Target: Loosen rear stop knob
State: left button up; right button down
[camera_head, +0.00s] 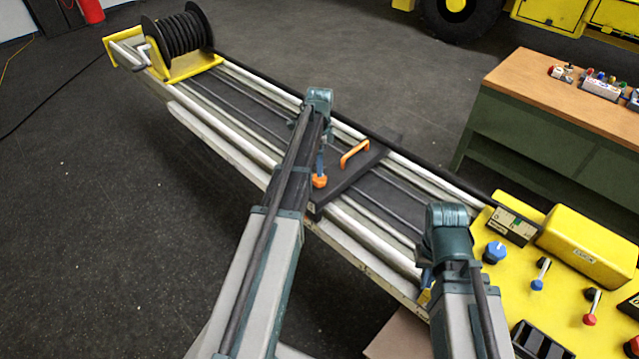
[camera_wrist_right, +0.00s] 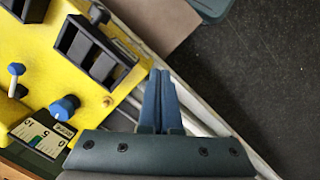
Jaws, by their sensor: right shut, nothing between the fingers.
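An orange knob (camera_head: 319,181) sits on a dark cross plate (camera_head: 345,182) that lies over the long rails; an orange handle (camera_head: 355,152) stands on the same plate. My left gripper (camera_head: 321,166) is just above the orange knob, mostly hidden by its own arm; I cannot tell whether it touches the knob or how its jaws stand. My right gripper (camera_head: 425,283) is by the rail's near side, left of the yellow console, partly hidden by its wrist. In the right wrist view its blue fingers (camera_wrist_right: 155,98) are together and empty.
The yellow console (camera_head: 520,285) at the right has a blue knob (camera_head: 494,252), a scale (camera_head: 512,227) and small levers. A black hose reel (camera_head: 180,45) stands at the rails' far end. A green workbench (camera_head: 540,135) is behind. Dark floor is free at left.

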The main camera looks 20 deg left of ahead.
aim_at(320, 182)
pick_arm(q)
notch_tip(320, 182, down, 7)
jog(key=b, duration=0.6)
jog(key=shift+f, duration=0.1)
jog(key=c, duration=1.4)
